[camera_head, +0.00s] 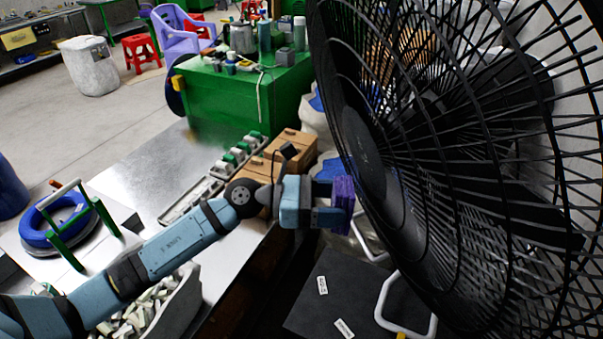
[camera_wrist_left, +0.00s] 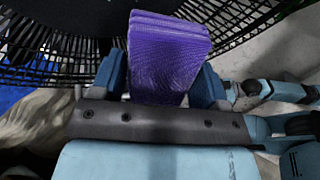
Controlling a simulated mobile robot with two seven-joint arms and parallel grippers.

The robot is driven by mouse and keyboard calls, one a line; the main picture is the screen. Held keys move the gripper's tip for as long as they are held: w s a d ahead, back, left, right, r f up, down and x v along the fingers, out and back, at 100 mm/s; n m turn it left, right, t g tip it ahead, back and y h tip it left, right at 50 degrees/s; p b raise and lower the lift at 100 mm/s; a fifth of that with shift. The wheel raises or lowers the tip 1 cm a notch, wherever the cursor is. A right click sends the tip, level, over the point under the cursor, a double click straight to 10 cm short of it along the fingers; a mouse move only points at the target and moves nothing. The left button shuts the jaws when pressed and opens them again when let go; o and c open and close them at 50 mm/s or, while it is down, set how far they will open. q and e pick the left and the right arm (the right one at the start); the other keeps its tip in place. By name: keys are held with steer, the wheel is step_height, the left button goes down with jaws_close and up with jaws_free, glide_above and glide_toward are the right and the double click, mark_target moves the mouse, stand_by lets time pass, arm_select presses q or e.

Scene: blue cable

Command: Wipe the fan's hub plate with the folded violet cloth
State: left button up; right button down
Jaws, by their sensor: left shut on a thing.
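The big black fan (camera_head: 480,140) fills the right side of the head view. Its round dark hub plate (camera_head: 362,155) sits in the middle of the wire guard and faces left. My left gripper (camera_head: 325,203) is shut on the folded violet cloth (camera_head: 343,205), just beside the hub plate's lower edge. In the left wrist view the cloth (camera_wrist_left: 168,60) stands out between both fingers of the gripper (camera_wrist_left: 165,85), with the fan guard (camera_wrist_left: 40,65) behind it. I cannot tell whether the cloth touches the plate. My right gripper is not in view.
A metal-topped table (camera_head: 160,150) lies under my left arm, with cardboard boxes (camera_head: 290,148) and a blue cable reel (camera_head: 60,220) in a green-legged frame. A green cabinet (camera_head: 235,95) stands behind. White metal tubing (camera_head: 385,310) is below the fan.

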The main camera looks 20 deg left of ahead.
mark_target(358, 145)
arm_select(q)
steer(key=w+a+r+n+t+b, duration=0.1)
steer(key=w+a+r+n+t, duration=0.2)
steer(key=a+t, duration=0.4)
steer(key=p+x, duration=0.1)
steer(key=x, duration=0.1)
steer(key=r+p+x, duration=0.1)
steer(key=p+x, duration=0.1)
steer(key=x, duration=0.1)
steer(key=shift+s+d+r, duration=0.1)
steer(key=shift+r, duration=0.1)
steer(key=shift+d, duration=0.15)
steer(key=shift+p+x, duration=0.4)
steer(key=shift+x, duration=0.65)
stand_by(0.3)
